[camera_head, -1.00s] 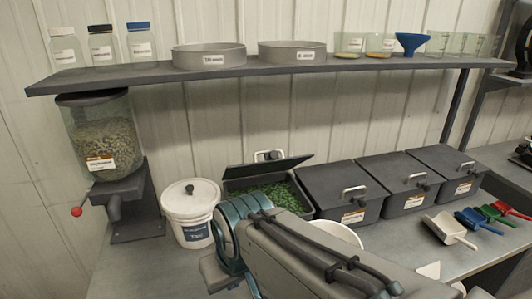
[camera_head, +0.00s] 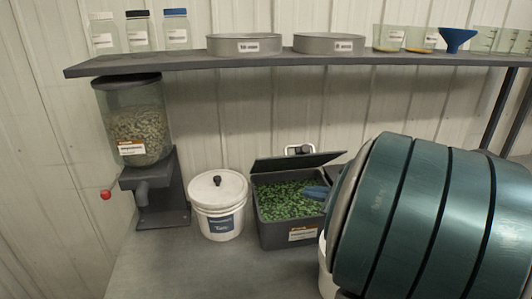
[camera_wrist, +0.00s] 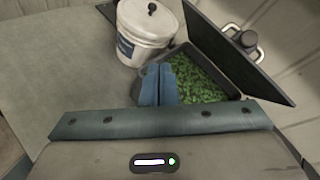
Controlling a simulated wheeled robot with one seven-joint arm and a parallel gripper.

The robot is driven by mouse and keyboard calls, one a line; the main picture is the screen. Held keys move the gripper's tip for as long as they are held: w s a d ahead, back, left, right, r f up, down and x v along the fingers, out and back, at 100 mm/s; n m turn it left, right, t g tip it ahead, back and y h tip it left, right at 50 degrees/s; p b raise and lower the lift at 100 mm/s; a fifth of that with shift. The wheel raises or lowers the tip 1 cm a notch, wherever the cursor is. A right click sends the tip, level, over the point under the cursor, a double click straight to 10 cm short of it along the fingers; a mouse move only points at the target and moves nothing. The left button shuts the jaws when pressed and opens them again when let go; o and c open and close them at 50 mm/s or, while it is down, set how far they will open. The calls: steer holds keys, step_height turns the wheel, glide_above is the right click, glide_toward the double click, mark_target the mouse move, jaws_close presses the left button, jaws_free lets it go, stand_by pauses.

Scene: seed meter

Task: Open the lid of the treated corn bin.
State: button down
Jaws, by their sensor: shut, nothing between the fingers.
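A dark grey bin (camera_head: 272,236) stands on the bench with its hinged lid (camera_head: 297,161) raised and tilted back. Green-coated seeds (camera_head: 285,200) fill it. Its front label is too small to read. In the wrist view, the raised lid (camera_wrist: 240,48) is at the upper right and the green seeds (camera_wrist: 197,78) lie below it. My gripper (camera_head: 318,192) is at the right side of the bin opening in the head view. In the wrist view my gripper (camera_wrist: 158,72) has its blue fingers together, empty, over the bin's near edge. My arm hides the bins to the right.
A white lidded bucket (camera_head: 219,205) stands just left of the open bin. A seed dispenser (camera_head: 137,130) with a red-knobbed lever stands farther left. A shelf (camera_head: 230,60) with sieves and jars runs above. The bench front left is clear.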

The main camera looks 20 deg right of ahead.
steer(key=s+d+r+m+t+h, duration=0.1)
steer(key=d+m+t+h, duration=0.15)
steer(key=d, duration=0.25)
steer(key=s+d+m+t+h, duration=0.1)
steer(key=d+m, duration=0.2)
steer(key=d, duration=0.2)
steer(key=p, duration=0.4)
glide_toward(293, 157)
steer(key=w+d, duration=0.3)
steer(key=shift+w+r+g, duration=0.25)
steer(key=shift+w, duration=0.15)
